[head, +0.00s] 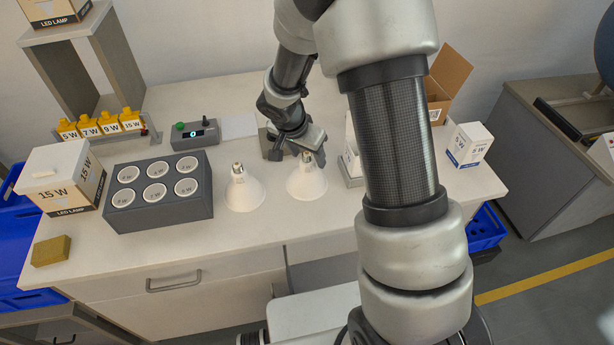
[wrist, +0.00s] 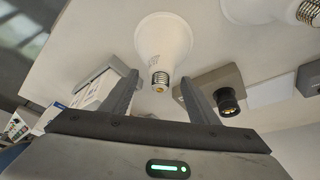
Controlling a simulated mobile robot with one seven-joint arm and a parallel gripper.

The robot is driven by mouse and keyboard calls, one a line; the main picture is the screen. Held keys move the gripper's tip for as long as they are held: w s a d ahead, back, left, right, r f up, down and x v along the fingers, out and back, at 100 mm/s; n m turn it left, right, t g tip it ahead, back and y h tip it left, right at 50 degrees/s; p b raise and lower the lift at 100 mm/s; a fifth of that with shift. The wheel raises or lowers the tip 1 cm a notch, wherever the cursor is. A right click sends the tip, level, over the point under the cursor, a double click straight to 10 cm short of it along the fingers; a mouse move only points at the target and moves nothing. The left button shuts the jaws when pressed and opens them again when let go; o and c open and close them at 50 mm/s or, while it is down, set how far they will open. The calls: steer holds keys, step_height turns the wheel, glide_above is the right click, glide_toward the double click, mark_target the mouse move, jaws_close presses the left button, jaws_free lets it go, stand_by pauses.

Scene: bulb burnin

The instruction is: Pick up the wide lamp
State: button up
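Two white cone-shaped lamps with metal screw bases stand base-up on the table, the left lamp (head: 243,194) and the right lamp (head: 307,184). They look alike in width, so I cannot tell which is the wide one. My gripper (head: 298,150) is just above and behind the right lamp's base. In the wrist view my gripper (wrist: 161,78) is open, and the right lamp (wrist: 163,42) shows between and beyond the fingertips, base toward me. I cannot tell if a finger touches it. The left lamp (wrist: 262,8) is partly cut off there.
A grey rack (head: 160,213) with several labelled holes stands left of the lamps, beside a 15 W box (head: 62,180). A small control box (head: 194,136) sits behind. A block with a black socket (wrist: 228,102) is near my gripper. A white box (head: 468,145) stands right.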

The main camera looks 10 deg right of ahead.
jaws_close()
